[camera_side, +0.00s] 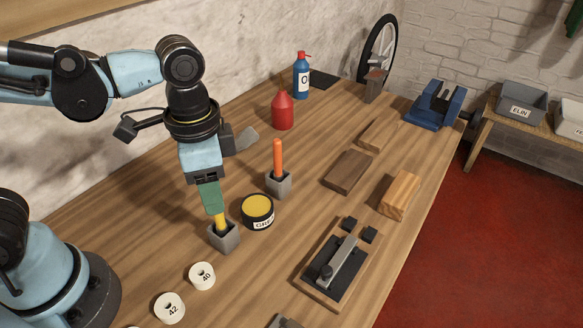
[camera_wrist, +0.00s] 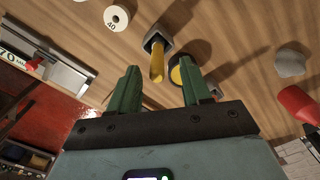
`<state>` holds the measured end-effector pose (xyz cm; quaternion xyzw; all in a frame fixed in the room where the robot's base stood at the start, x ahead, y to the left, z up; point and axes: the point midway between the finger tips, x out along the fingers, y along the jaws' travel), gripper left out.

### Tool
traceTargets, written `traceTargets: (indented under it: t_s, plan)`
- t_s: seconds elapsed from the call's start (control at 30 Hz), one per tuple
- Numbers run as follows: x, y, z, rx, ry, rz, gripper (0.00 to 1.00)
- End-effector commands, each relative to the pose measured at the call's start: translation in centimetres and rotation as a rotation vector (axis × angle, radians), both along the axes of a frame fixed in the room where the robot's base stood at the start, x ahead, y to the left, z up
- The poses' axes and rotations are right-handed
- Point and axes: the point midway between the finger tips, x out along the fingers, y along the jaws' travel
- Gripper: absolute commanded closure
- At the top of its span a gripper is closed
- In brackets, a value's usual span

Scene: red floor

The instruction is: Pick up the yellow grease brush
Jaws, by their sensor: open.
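The yellow grease brush (camera_side: 221,221) stands upright in a small grey square holder (camera_side: 224,240) on the wooden bench. My gripper (camera_side: 213,210), with green fingers, points down over it in the side view, and the fingers overlap the brush's upper part. In the wrist view the brush (camera_wrist: 157,66) lies across the gap between the two open fingers (camera_wrist: 160,68), apart from both. Its grey holder (camera_wrist: 157,40) is beyond the fingertips. The brush's lower end is hidden inside the holder.
A grease tin (camera_side: 258,211) stands close to the right of the holder. An orange-handled tool (camera_side: 278,160) stands in another grey holder (camera_side: 279,184). White rollers (camera_side: 202,276) lie in front. A red bottle (camera_side: 282,110), wooden blocks (camera_side: 348,171) and a clamp plate (camera_side: 336,262) are farther right.

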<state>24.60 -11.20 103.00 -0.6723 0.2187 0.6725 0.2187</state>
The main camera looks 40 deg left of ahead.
Motion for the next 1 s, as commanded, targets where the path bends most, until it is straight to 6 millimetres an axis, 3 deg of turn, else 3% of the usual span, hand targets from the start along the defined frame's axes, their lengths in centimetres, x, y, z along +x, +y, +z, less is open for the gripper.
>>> traceTargets:
  t_s: [0.5,0.87,1.0]
  plan:
    - [-0.1,-0.4,-4.7,0.0,-0.001,0.0,0.52]
    - [-0.1,-0.4,-5.1,0.0,-0.001,0.001,0.52]
    - [-0.1,-0.3,-5.1,0.0,-0.001,0.001,0.72]
